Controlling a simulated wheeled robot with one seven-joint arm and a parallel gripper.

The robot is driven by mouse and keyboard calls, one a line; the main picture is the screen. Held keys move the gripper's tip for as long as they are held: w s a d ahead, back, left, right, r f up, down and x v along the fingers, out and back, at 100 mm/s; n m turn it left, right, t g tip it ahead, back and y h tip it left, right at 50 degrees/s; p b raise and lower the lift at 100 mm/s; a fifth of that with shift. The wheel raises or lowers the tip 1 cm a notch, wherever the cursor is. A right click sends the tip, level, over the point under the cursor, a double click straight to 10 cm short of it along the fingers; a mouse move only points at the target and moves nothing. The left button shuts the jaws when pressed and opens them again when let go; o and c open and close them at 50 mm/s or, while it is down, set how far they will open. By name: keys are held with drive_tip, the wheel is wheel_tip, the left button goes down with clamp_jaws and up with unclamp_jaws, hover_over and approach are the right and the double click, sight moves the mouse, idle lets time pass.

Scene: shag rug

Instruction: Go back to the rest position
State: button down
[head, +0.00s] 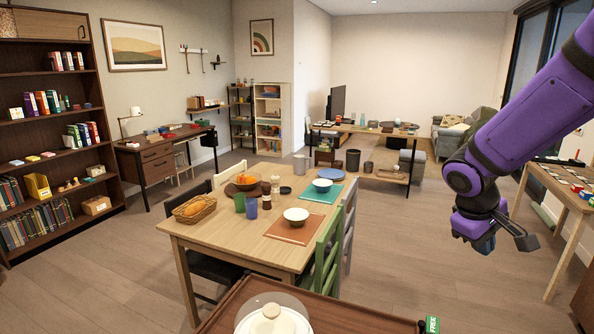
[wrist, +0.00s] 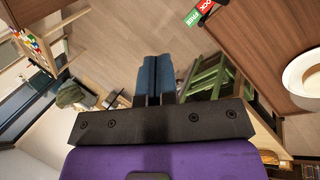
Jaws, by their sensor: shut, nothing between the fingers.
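My purple arm reaches in from the right in the head view, with my gripper (head: 487,243) hanging over bare floor to the right of the dining table (head: 190,232). In the wrist view my gripper (wrist: 160,95) shows its two blue fingers pressed together, shut and empty. Nothing touches the fingers.
A wooden surface (head: 355,312) with a domed white dish (head: 272,320) is at the bottom front. A green chair (head: 328,255) stands at the dining table's right side. A side table (head: 565,185) is at the right. Wood floor (head: 420,255) lies clear between them.

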drive_tip(key=s+a+r+m+t+y, duration=0.2)
drive_tip(key=s+r, duration=0.4)
drive_tip(key=s, duration=0.3)
drive_tip(key=s+a+r+m+t+y, duration=0.2)
drive_tip(key=s+a+r, duration=0.2)
drive_tip(key=s+r, duration=0.3)
drive_tip(key=shift+s+r+y, duration=0.3)
drive_tip(key=shift+s+y, duration=0.1)
drive_tip(key=shift+s, duration=0.85)
